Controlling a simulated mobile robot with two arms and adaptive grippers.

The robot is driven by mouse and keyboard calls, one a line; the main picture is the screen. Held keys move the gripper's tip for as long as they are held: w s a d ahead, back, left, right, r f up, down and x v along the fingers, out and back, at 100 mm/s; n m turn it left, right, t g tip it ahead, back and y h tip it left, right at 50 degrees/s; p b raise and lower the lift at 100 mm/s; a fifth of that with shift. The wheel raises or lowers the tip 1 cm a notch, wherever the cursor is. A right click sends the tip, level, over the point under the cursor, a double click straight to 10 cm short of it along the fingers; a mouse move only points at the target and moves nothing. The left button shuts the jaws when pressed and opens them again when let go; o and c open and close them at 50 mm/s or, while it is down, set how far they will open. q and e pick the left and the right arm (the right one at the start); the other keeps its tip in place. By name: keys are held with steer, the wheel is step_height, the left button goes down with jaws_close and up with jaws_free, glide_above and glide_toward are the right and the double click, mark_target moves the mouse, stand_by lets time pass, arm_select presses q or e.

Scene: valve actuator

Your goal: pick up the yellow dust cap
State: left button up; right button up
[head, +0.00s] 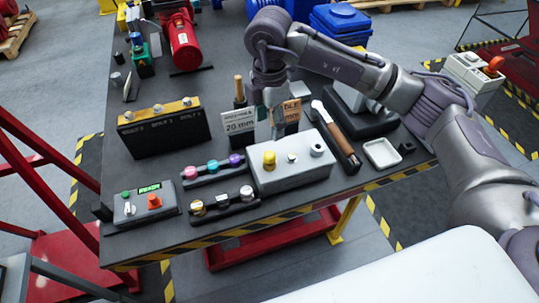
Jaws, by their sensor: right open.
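The yellow dust cap (269,159) sits upright on top of the light grey box (290,180), at the left end of a row of round fittings. My right arm reaches in from the right. My right gripper (271,125) points down and is open, just behind and above the cap in the picture, apart from it. Its fingers are small and partly merge with the signs behind. My left gripper is not in view.
The dark table carries a holder with pink, teal and purple knobs (213,166), a holder with metal parts (222,204), a control box (145,203), a rack (162,129) and a brown-handled tool (336,133). A white tray (382,153) lies right. The striped front edge is mostly clear.

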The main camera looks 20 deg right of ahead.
steer(key=p, duration=0.2)
glide_above(270, 154)
step_height(270, 154, down, 6)
steer(key=shift+f, duration=0.35)
step_height(270, 154, down, 4)
steer(key=shift+r+p, duration=0.15)
steer(key=shift+p, duration=0.95)
steer(key=shift+f, duration=0.6)
steer(key=c, duration=0.9)
